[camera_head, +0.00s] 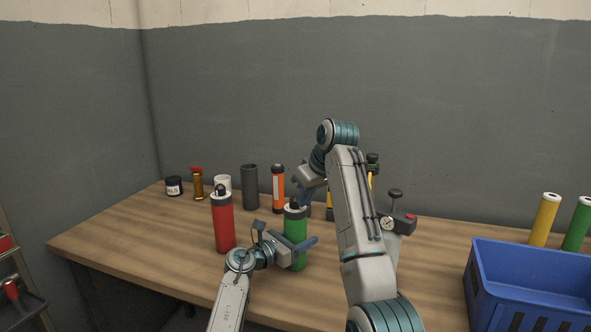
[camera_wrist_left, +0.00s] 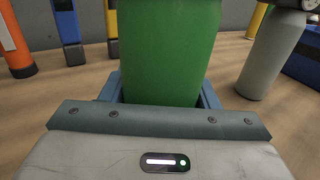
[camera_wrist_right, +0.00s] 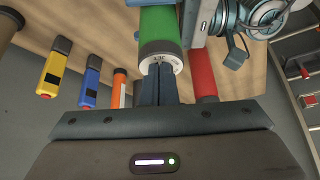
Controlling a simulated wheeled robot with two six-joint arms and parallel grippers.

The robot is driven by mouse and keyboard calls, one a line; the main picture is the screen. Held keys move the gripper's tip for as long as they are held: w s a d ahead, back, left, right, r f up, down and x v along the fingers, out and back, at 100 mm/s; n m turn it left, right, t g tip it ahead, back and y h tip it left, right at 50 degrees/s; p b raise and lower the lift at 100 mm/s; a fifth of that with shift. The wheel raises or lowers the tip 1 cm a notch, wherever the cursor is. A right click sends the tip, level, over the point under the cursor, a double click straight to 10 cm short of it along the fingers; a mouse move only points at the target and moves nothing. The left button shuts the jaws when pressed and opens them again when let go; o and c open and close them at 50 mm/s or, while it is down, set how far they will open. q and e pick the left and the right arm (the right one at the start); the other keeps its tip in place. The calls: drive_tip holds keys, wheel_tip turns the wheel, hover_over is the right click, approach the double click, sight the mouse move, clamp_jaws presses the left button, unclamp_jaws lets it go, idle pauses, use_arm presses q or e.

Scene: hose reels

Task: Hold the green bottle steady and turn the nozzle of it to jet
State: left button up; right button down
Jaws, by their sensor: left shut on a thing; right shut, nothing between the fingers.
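The green bottle (camera_head: 296,227) stands upright on the wooden table. My left gripper (camera_head: 300,246) is shut around its body from the front. The left wrist view shows the green body (camera_wrist_left: 168,50) filling the space between the fingers. The nozzle at the top has a pale face with small dark lettering (camera_wrist_right: 162,58), too small to read surely. My right gripper (camera_wrist_right: 160,86) is shut and empty, its fingertips at the nozzle's face. I cannot tell whether they touch it. In the head view my right gripper (camera_head: 299,201) is just above the bottle top.
A red bottle (camera_head: 223,225) stands close left of the green one. A blue crate (camera_head: 530,285) is at the front right.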

drive_tip(key=shift+s+d, duration=0.2)
drive_tip(key=shift+s, duration=0.05)
drive_tip(key=shift+r, duration=3)
use_arm(q)
drive_tip(key=o, duration=1.3)
drive_tip(key=shift+c, duration=0.2)
